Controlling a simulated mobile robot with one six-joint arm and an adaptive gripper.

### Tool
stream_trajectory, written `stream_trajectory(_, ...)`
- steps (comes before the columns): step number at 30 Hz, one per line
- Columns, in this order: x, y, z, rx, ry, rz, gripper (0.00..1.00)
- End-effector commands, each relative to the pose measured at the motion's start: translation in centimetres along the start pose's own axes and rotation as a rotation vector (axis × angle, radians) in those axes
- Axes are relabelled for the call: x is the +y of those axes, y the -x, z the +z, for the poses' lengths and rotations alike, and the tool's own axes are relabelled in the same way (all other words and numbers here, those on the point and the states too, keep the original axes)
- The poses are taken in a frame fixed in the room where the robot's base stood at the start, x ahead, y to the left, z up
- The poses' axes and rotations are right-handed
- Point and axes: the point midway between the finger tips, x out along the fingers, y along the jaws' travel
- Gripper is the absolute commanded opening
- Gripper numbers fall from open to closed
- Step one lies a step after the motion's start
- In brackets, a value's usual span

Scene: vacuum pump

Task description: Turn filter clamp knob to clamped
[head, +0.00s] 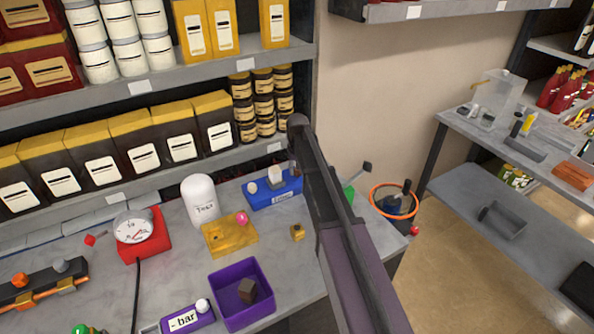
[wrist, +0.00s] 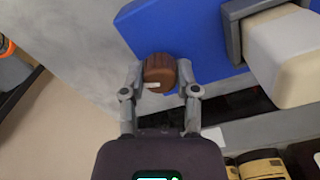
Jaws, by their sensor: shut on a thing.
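In the wrist view a round brown knob (wrist: 158,70) with a small pale mark stands at the edge of a blue base (wrist: 185,30). My gripper (wrist: 160,78) is shut on the knob, one finger on each side of it. To the right, a grey bracket (wrist: 235,35) and a white block-like body (wrist: 288,55) sit on the same base. In the head view the blue base (head: 262,199) lies on the bench, labelled on its front. My arm hides the knob and most of the gripper there.
A white cylinder (head: 200,197), a yellow block (head: 232,232), a purple bin (head: 243,292) and a red-based gauge (head: 138,228) stand left of my arm. Stocked shelves rise behind. An orange ring (head: 394,201) surrounds a dark container at the right. A second bench (head: 470,145) stands further right.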

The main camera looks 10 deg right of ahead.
Motion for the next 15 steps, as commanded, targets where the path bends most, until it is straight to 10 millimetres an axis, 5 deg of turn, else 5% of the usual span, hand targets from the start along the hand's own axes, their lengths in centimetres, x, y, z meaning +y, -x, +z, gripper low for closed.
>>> stream_trajectory(15,0.04,-0.04,0.22,-0.004,0.356,0.0,0.0)
